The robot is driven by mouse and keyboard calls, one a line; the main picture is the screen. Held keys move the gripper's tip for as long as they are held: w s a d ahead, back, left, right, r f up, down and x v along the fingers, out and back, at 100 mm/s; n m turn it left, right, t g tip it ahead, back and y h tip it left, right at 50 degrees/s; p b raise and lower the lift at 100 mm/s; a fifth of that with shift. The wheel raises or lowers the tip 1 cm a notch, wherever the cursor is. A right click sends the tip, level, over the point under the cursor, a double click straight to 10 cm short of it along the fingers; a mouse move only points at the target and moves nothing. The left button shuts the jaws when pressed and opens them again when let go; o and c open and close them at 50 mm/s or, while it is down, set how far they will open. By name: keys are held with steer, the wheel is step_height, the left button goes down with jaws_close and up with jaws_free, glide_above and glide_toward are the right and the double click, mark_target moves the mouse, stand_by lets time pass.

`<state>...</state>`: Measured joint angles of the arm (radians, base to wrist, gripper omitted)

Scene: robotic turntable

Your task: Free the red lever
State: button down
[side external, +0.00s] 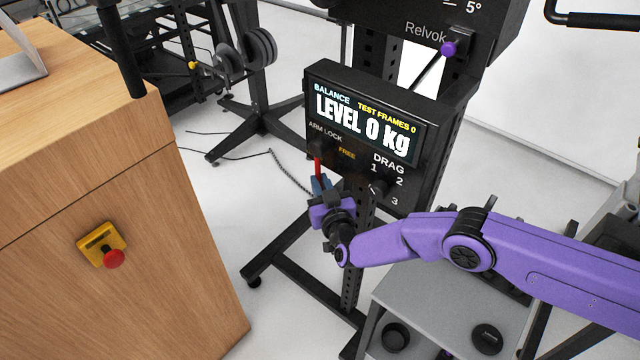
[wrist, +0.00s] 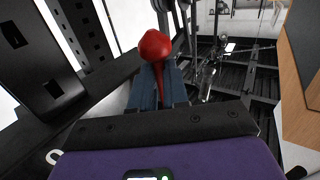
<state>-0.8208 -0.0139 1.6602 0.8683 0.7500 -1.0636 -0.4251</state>
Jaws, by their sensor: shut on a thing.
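The red lever (side external: 318,167) is on the lower left of the black control panel (side external: 429,117), under the words ARM LOCK and left of the yellow word FREE. In the side view only a short red part of it shows above my gripper (side external: 321,187). In the wrist view the lever's round red knob (wrist: 155,46) stands up beyond the blue fingers of my gripper (wrist: 158,88), and its tapered stem runs down between them. The fingers are shut on the stem. The lever's base is hidden.
The panel screen reads LEVEL 0 kg, and a DRAG dial (side external: 379,187) is right of the lever. The black upright frame (side external: 352,245) stands close behind my gripper. A wooden cabinet (side external: 110,230) with a red button (side external: 113,259) is at left. Open floor lies between.

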steer(key=shift+s+d+r+n+g+h, duration=0.3)
steer(key=shift+s+d+n+g, duration=0.2)
steer(key=shift+g, duration=0.2)
steer(key=shift+s+d+r+n+g+h, duration=0.15)
steer(key=shift+s+d+n+g+h, duration=0.2)
steer(key=shift+s+d+g, duration=0.25)
steer(key=shift+s+d+r+n+g+h, duration=0.25)
steer(key=shift+s+d+n+g, duration=0.15)
steer(key=shift+g, duration=0.4)
steer(key=shift+s, duration=0.1)
steer(key=c, duration=1.1)
jaws_free()
steer(key=shift+r, duration=0.15)
steer(key=shift+a, duration=0.1)
steer(key=v, duration=1.7)
steer(key=shift+r, duration=0.15)
